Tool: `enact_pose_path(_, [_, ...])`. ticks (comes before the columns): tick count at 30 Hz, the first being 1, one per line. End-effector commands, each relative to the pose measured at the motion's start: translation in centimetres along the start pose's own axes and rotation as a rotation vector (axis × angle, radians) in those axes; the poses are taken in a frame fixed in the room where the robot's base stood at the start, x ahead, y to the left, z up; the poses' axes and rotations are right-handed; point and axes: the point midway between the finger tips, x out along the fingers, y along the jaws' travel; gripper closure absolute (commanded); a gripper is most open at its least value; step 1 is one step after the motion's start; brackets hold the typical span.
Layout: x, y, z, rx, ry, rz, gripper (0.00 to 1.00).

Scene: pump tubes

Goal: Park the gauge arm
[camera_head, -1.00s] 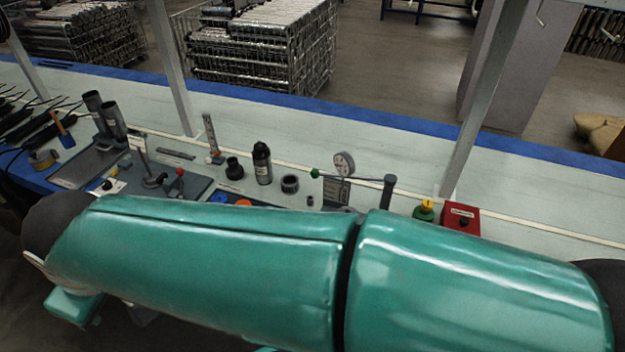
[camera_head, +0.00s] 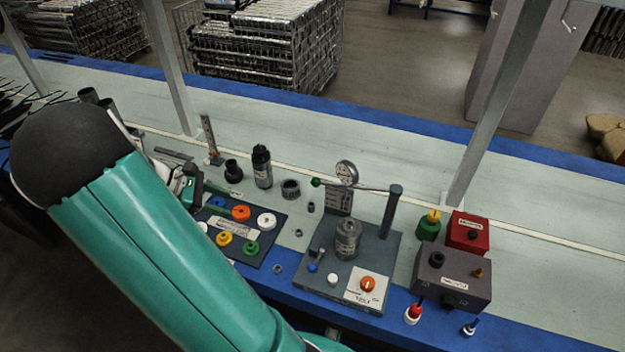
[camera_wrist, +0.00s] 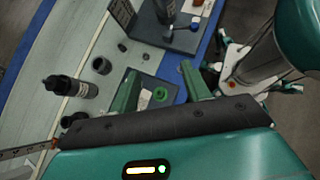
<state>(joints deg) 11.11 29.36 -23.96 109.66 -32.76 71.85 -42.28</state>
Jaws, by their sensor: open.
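The gauge arm (camera_head: 368,187) is a thin horizontal bar on an upright dark post (camera_head: 391,212), with a green ball (camera_head: 316,182) at its free left end. A round dial gauge (camera_head: 346,172) sits on it. The bar passes over the dark test base (camera_head: 382,250), which holds a clear cylinder (camera_head: 347,240). My gripper (camera_wrist: 160,72) is open and empty, its two green fingers apart above the cap tray. In the head view it is left of the gauge arm, mostly hidden by my arm. The wrist view shows part of the base (camera_wrist: 150,28); the green ball is not clear there.
The cap tray (camera_head: 270,247) holds several coloured caps left of the base. A dark bottle (camera_head: 262,167) and black fittings stand behind it. A grey box (camera_head: 452,275), red box (camera_head: 467,232) and green-yellow part (camera_head: 429,224) stand right. The pale bench behind is clear.

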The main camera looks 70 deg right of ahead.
Motion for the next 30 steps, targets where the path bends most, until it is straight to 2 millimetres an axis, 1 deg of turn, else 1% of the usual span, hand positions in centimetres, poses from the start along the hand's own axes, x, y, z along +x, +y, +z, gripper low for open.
enact_pose_path(1, [1.8, 1.1, 0.1, -0.031, -0.073, -0.017, 0.53])
enact_pose_path(3, [3.9, 2.5, 0.4, -0.082, -0.169, -0.035, 0.53])
enact_pose_path(9, [9.4, 6.2, 1.7, -0.235, -0.442, -0.102, 0.53])
enact_pose_path(12, [11.6, 7.6, 2.2, -0.303, -0.558, -0.136, 0.53])
enact_pose_path(16, [13.3, 8.8, 2.8, -0.365, -0.659, -0.168, 0.53])
enact_pose_path(23, [14.6, 9.4, 3.6, -0.392, -0.703, -0.184, 0.53])
enact_pose_path(26, [15.7, 9.2, 4.5, -0.392, -0.702, -0.186, 0.53])
enact_pose_path(30, [17.7, 9.1, 6.3, -0.391, -0.701, -0.186, 0.53])
